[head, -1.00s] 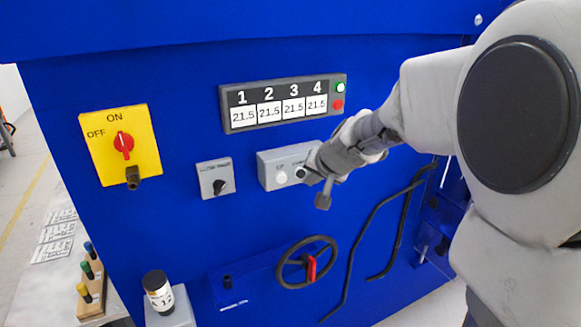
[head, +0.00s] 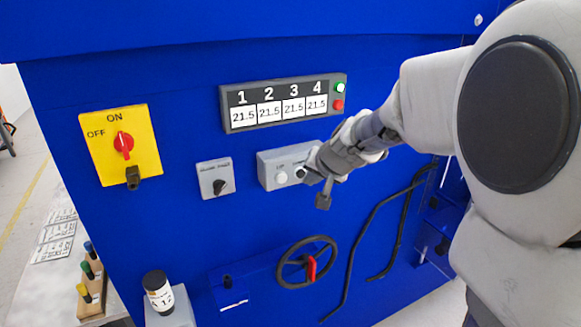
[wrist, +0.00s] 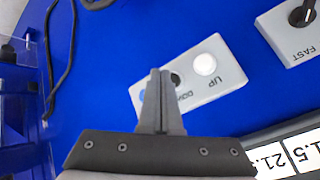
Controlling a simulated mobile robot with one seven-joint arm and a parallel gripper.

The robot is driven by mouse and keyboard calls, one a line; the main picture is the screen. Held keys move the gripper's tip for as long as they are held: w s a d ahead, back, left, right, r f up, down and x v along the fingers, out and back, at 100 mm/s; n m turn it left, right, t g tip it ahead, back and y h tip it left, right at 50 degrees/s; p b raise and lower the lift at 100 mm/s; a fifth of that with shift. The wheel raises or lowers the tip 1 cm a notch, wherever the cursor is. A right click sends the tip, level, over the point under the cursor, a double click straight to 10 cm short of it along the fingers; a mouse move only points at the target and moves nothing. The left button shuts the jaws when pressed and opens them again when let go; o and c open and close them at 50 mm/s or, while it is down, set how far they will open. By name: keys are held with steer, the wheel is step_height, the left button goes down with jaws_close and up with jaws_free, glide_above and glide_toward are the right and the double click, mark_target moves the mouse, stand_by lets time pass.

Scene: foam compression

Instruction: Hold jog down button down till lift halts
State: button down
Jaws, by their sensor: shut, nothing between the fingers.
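The grey jog box (head: 266,170) is fixed to the blue panel below the number display. Its white UP button (head: 281,177) shows clear of my gripper, and it also shows in the wrist view (wrist: 204,64). The black DOWN button (head: 300,172) lies beside it, right by my fingertips; in the wrist view the button (wrist: 176,79) shows partly behind them, with its label partly hidden. My gripper (head: 312,166) is shut and empty, its closed fingers (wrist: 160,73) pointing at the box. I cannot tell whether the fingertips touch or press the button.
The display (head: 284,103) reads 21.5 in all windows, with a green and a red light at its right. A speed selector (head: 214,178), a yellow ON/OFF switch (head: 120,145), a handwheel (head: 306,260) and black bent rods (head: 372,215) are also on the machine's front.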

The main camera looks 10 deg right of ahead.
steer(key=shift+w, duration=0.1)
steer(key=shift+w+a, duration=0.15)
steer(key=shift+w, duration=0.15)
steer(key=shift+w+a, duration=0.15)
steer(key=shift+w, duration=0.3)
stand_by(1.8)
steer(key=shift+s, duration=0.1)
stand_by(4.4)
steer(key=shift+s+d+b, duration=0.25)
steer(key=shift+s+b, duration=0.15)
steer(key=shift+s, duration=0.35)
